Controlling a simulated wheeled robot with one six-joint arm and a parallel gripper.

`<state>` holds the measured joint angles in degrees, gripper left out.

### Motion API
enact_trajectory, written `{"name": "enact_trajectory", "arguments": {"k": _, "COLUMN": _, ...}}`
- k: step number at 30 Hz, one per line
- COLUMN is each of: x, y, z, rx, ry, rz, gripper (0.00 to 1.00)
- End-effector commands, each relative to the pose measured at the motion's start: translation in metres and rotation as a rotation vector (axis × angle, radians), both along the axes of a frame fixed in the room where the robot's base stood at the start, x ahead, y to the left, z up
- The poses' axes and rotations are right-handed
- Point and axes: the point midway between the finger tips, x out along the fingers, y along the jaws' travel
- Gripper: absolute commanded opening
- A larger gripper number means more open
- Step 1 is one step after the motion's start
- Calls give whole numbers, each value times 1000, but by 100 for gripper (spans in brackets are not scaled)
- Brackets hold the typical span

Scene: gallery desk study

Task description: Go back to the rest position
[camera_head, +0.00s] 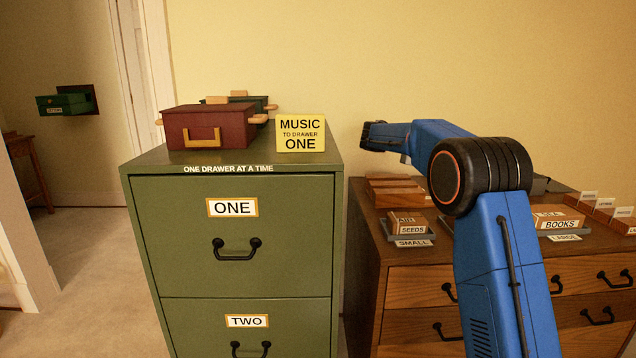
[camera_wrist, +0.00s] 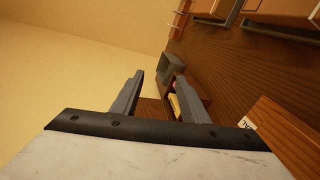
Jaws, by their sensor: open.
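My gripper (camera_wrist: 158,76) shows in the wrist view with its two grey fingers apart and nothing between them. Beyond the fingers are the brown wooden top of the dresser, a small grey box-like thing and part of a yellow thing, partly hidden by the right finger. In the head view my blue arm rises at the right, bends at a black joint, and reaches left above the dresser (camera_head: 365,215). The arm's far end is beside the wall, right of the yellow music sign (camera_head: 300,134); the fingers cannot be made out there.
A green filing cabinet (camera_head: 190,230) stands left of the dresser with both labelled drawers shut. A dark red box (camera_head: 190,128) with a handle sits on it, a green box behind. Seed (camera_head: 411,229) and book (camera_head: 553,221) boxes stand on the dresser. Open floor (camera_head: 90,270) lies left.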

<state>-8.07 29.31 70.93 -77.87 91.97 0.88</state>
Motion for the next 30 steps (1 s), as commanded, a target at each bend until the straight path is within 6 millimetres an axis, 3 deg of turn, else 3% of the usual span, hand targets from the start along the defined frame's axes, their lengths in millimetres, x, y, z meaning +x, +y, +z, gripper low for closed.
{"name": "enact_trajectory", "arguments": {"k": 3, "x": -33, "y": -7, "z": 6, "rx": 78, "ry": 0, "rz": 12, "gripper": 41}}
{"name": "enact_trajectory", "arguments": {"k": 13, "x": -132, "y": -12, "z": -2, "rx": 316, "ry": -7, "rz": 47, "gripper": 41}}
{"name": "enact_trajectory", "arguments": {"k": 30, "x": -317, "y": 15, "z": -52, "rx": 721, "ry": -83, "rz": 89, "gripper": 41}}
